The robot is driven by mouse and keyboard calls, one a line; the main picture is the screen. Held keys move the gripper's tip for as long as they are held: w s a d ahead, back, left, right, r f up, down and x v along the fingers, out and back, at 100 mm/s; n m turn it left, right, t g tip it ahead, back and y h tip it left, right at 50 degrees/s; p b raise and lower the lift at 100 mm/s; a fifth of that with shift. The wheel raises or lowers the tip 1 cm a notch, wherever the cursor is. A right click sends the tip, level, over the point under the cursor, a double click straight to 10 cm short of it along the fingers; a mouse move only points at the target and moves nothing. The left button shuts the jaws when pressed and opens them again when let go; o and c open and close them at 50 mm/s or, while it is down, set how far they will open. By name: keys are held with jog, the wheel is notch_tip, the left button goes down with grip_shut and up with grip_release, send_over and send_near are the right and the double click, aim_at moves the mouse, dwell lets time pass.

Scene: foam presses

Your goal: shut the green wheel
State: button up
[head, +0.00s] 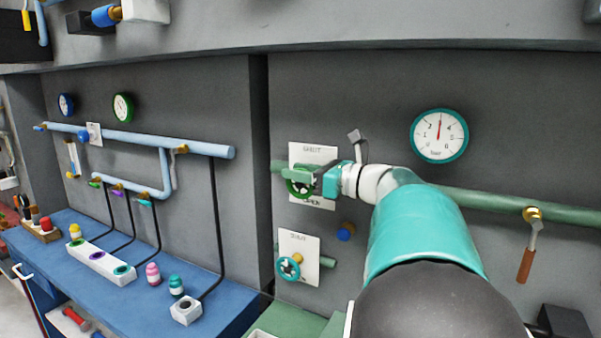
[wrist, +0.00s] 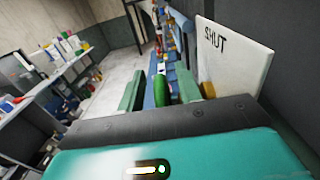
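The green wheel (head: 299,187) is mounted on the wall in front of a white card (head: 325,155) marked SHUT at the top and OPEN at the bottom. My gripper (head: 300,172) is at the upper part of the wheel, its fingers covering some of it. In the wrist view my gripper (wrist: 161,92) has its two green fingers apart, with a bright green piece of the wheel (wrist: 160,88) between them. Gaps show on both sides of that piece. The card (wrist: 233,60) stands to the right of the fingers, with a brass part (wrist: 208,90) near it.
A teal wheel (head: 289,268) with its own card sits below, and a blue knob (head: 345,232) beside it. A green pipe (head: 490,203) runs right to a brown-handled lever (head: 526,262). A gauge (head: 439,135) hangs above. A blue bench (head: 215,285) stands left.

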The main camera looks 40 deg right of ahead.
grip_shut()
jog(key=shift+s+f+t+y, duration=0.15)
jog(key=shift+t+y, duration=0.1)
jog(key=shift+t, duration=0.45)
jog(key=shift+s+t+y, duration=0.15)
jog(key=shift+t+y, duration=0.1)
jog(key=shift+t, duration=0.45)
jog(key=shift+s+d+t+y, duration=0.1)
jog(key=shift+s+t+y, duration=0.1)
jog(key=shift+t, duration=0.4)
jog(key=shift+s+d+t+y, duration=0.1)
jog(key=shift+t+y, duration=0.1)
jog(key=shift+t, duration=0.4)
grip_release()
jog(key=shift+s, duration=0.1)
jog(key=v, duration=1.3)
jog(key=shift+s+f, duration=0.2)
jog(key=shift+s, duration=0.1)
